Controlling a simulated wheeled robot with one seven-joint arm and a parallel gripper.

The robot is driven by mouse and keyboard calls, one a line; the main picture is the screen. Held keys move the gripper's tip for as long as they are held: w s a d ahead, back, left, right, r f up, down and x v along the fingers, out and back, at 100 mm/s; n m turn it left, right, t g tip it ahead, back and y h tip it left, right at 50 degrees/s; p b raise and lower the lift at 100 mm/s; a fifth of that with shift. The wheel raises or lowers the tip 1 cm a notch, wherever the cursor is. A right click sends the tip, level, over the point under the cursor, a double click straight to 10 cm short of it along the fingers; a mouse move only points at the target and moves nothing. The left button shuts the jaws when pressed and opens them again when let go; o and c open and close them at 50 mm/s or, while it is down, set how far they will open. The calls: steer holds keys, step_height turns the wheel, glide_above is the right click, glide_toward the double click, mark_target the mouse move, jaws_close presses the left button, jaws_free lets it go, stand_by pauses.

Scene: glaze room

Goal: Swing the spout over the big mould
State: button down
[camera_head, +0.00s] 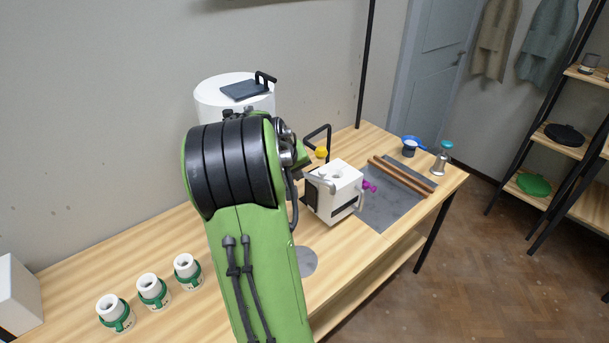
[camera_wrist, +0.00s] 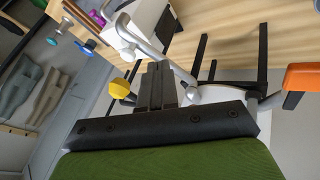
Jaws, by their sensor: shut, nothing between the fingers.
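The big mould (camera_head: 322,202) is a white block with a round hole in its top, on the bench right of my arm. A grey bent pipe, seemingly the spout (camera_head: 320,183), reaches toward its near left top edge; I cannot tell whether the tip is over the hole. In the wrist view, the pipe (camera_wrist: 173,64) runs just past my fingers toward the white block (camera_wrist: 148,18). My gripper (camera_wrist: 158,72) is shut and empty beside the pipe; contact is unclear. A yellow knob (camera_wrist: 119,88) is left of the fingers. My arm hides much of the pipe.
A white tank (camera_head: 210,95) with a dark lid stands behind my arm. Three small white moulds (camera_head: 154,290) with green bands stand at left. A grey mat (camera_head: 382,215) with brown rods lies right of the big mould. An orange handle (camera_wrist: 301,76) is right of my fingers.

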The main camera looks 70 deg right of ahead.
mark_target(321, 173)
steer(key=v, duration=0.7)
steer(key=s+a+f+n+h+b, duration=0.25)
steer(key=n+b, duration=0.25)
steer(key=n, duration=0.4)
steer(key=s+a+f+n+t+h+b, duration=0.1)
steer(key=f+n+h+b, duration=0.3)
steer(key=n, duration=0.5)
steer(key=s+a+f+n+h+b, duration=0.1)
steer(key=f+n+h+b, duration=0.15)
steer(key=n+b, duration=0.5)
steer(key=d+p, duration=0.3)
steer(key=d, duration=0.1)
steer(key=d+f+n+p, duration=0.1)
steer(key=d+p, duration=0.2)
steer(key=d, duration=0.2)
steer(key=d+n+p, duration=0.1)
steer(key=d+p, duration=0.2)
steer(key=d, duration=0.1)
steer(key=shift+w+d+f, duration=0.25)
steer(key=shift+d+f, duration=0.05)
steer(key=shift+f, duration=0.05)
steer(key=shift+w+r+n+p, duration=0.1)
steer(key=shift+n+p, duration=0.15)
steer(key=shift+p, duration=0.05)
